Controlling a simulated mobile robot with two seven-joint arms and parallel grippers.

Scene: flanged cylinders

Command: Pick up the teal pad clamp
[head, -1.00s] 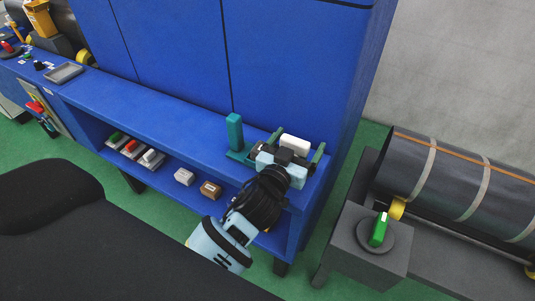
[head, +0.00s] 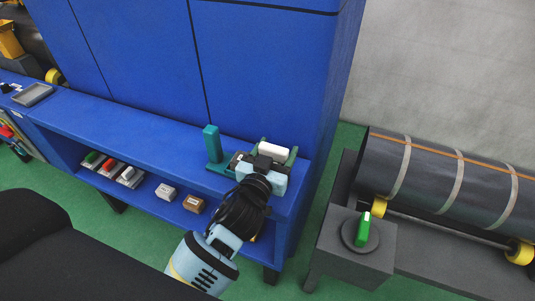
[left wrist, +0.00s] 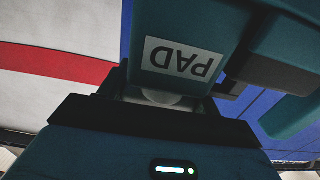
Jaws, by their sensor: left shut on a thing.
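The teal pad clamp (head: 212,145) stands on the blue bench ledge, with a tall upright block and a low base running to the right. My left gripper (head: 241,164) is at the right end of that base, shut on the clamp. In the left wrist view, the teal clamp body (left wrist: 190,20) bears a white PAD label, upside down. It sits between the dark jaws of my left gripper (left wrist: 165,97). The jaw contact is partly hidden. My right gripper is not in view.
A white roller (head: 274,149) between green posts stands just behind my left gripper. The tall blue cabinet (head: 260,70) rises behind the ledge. Small blocks (head: 193,204) lie on the shelf below. A grey stand with a green-handled knob (head: 362,229) is at the right.

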